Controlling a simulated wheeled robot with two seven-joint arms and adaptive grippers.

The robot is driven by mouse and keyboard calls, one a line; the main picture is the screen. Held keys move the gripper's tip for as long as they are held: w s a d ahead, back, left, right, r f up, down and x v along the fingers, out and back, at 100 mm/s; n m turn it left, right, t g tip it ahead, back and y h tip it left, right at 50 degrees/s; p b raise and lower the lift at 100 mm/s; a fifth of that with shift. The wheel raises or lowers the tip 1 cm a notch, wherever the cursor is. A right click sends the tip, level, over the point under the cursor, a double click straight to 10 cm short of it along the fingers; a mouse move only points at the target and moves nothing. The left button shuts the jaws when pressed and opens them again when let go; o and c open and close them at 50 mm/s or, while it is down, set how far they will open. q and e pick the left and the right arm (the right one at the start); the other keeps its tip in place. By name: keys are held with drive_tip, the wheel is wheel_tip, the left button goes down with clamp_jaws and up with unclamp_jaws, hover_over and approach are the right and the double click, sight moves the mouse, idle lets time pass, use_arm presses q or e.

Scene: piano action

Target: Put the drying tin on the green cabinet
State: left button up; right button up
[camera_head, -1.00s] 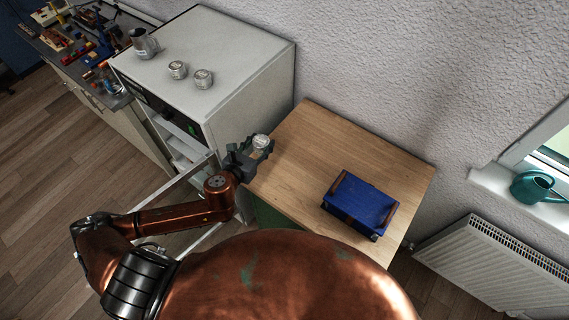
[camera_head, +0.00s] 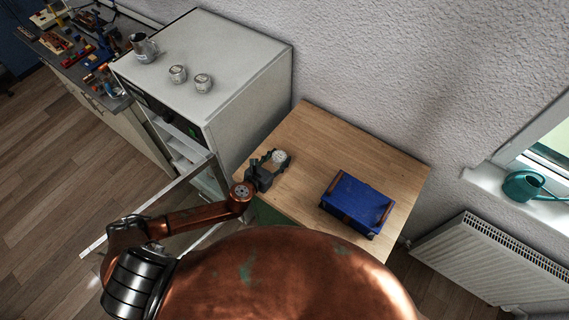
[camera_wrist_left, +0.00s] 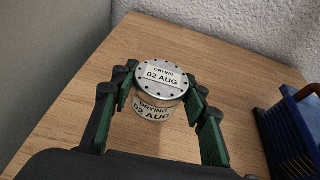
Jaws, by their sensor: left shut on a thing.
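The drying tin (camera_head: 280,157) is a small silver can with a perforated lid. In the left wrist view the tin (camera_wrist_left: 160,85) shows labels reading "DRYING 02 AUG" on its lid and side. My left gripper (camera_head: 272,160) is shut on the tin, with a finger on each side of it in the wrist view (camera_wrist_left: 158,100). The tin is upright over the wooden top of the green cabinet (camera_head: 310,135); I cannot tell whether it touches the top. A bit of the cabinet's green front shows below the top; my body hides the rest. My right gripper is out of view.
A blue box (camera_head: 357,203) sits on the right part of the wooden top. A white cabinet (camera_head: 245,60) with an open door stands at the left, with two similar tins (camera_head: 203,83) and a metal jug (camera_head: 143,47) on it. The back of the wooden top is clear.

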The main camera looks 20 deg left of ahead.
use_arm(q)
drive_tip(key=shift+w+d+f, duration=0.3)
drive_tip(key=shift+d+f, duration=0.1)
drive_tip(key=shift+f, duration=0.15)
drive_tip(key=shift+w+d+f, duration=0.3)
drive_tip(key=shift+d+f, duration=0.1)
drive_tip(key=shift+f, duration=0.15)
drive_tip(key=shift+d+f+b, duration=0.1)
drive_tip(key=shift+f+b, duration=0.45)
drive_tip(key=shift+f, duration=1.2)
drive_tip(key=shift+f, duration=0.1)
drive_tip(key=o, duration=1.2)
drive_tip(key=shift+r, duration=0.2)
drive_tip(key=v, duration=1.2)
drive_tip(key=shift+f, duration=0.1)
